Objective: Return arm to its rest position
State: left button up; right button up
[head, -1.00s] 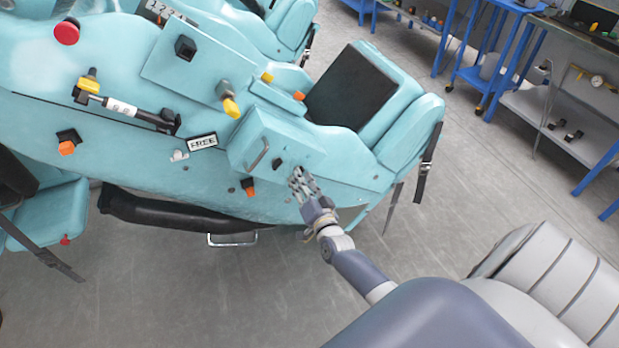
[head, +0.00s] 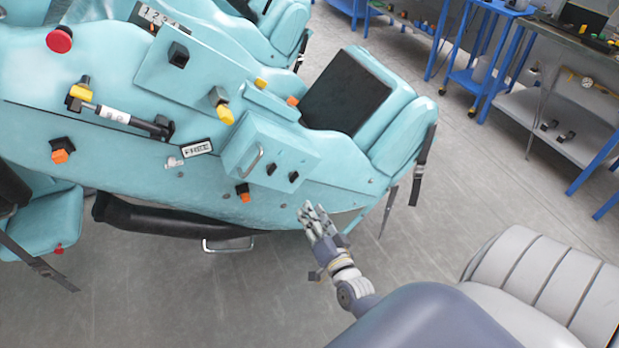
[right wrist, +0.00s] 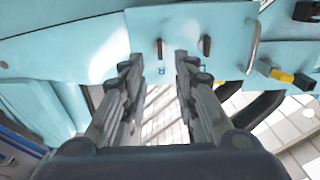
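My right gripper (head: 316,213) is in front of the lower edge of the teal coaster train (head: 330,184) in the head view. Its fingers are apart, with nothing between them; the right wrist view shows the two open fingers (right wrist: 158,95) with floor and teal surface beyond. It is below a teal box (head: 268,158) with a handle and two dark switches, and clear of it. My right forearm is bent back toward my body at the lower right. My left gripper is not in view.
A teal seat (head: 405,135) with a hanging black strap is right of the box. A long black bar (head: 165,217) runs along the train's lower side. Blue-framed workbenches (head: 545,110) stand at the upper right. Open grey floor (head: 480,180) lies between.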

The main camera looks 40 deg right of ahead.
jog(key=s+a+f+n+g+y, duration=0.1)
jog(key=s+a+f+n+g, duration=0.3)
jog(key=f, duration=0.6)
jog(key=s+a+f+n+g+y, duration=0.1)
jog(key=s+a+f+g+y, duration=0.1)
jog(key=s+f, duration=0.55)
jog(key=s+a+f+n+g+y, duration=0.1)
jog(key=s+a+f+n+g, duration=0.25)
jog(key=f, duration=0.85)
jog(key=s+f+n+g, duration=0.2)
jog(key=s+f, duration=0.4)
jog(key=s, duration=0.7)
jog(key=s+a+f+n+g, duration=0.1)
jog(key=s+f+n+g, duration=0.2)
jog(key=s, duration=1)
notch_tip(320, 180, down, 3)
jog(key=shift+a+r+g, duration=0.1)
jog(key=shift+a+g, duration=0.15)
jog(key=shift+g, duration=0.8)
jog(key=shift+o, duration=0.2)
jog(key=shift+w, duration=0.1)
